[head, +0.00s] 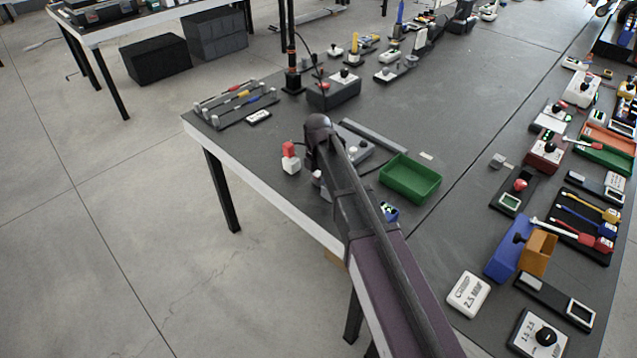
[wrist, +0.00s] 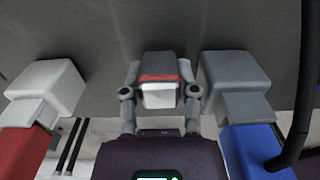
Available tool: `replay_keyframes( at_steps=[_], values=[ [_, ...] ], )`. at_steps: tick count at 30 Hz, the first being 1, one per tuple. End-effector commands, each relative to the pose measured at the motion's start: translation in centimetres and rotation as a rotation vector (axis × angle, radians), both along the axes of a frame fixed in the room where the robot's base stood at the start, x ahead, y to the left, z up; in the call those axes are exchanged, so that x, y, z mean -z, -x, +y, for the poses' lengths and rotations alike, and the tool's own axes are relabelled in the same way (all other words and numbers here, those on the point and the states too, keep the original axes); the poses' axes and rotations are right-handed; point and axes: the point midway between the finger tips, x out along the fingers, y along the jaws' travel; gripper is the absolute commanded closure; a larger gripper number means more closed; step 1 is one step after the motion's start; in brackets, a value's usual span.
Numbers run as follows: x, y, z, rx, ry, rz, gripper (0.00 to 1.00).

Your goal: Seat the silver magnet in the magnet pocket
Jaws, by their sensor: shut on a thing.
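In the wrist view my gripper (wrist: 160,95) is shut on a small block with a pale silver face, a red band and a dark grey top. I take this block to be the silver magnet (wrist: 159,97). One finger is on each side of it. It is in front of a dark grey surface; I cannot tell whether it touches it. I cannot make out the magnet pocket in either view. In the head view my arm crosses the bench and hides the gripper and the magnet.
A white block with a red part (wrist: 45,88) is close left of my gripper, and a grey block with a blue part (wrist: 232,85) close right. In the head view a green tray (head: 410,180) and a grey box (head: 360,152) are near my arm on the dark bench (head: 450,110).

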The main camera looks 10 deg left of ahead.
Motion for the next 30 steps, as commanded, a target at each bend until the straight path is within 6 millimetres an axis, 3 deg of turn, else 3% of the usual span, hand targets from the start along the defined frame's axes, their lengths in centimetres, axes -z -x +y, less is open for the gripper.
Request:
replay_keyframes(
  at_steps=[16,17,18,30],
  values=[
    [0.59,-0.05,-0.15,0.002,0.000,0.000,1.00],
    [0.46,-0.05,-0.15,0.002,0.000,0.000,0.52],
    [0.44,-0.05,-0.15,0.002,0.000,0.000,0.47],
    [0.35,-0.05,-0.14,0.002,0.000,0.000,0.47]
  ],
)
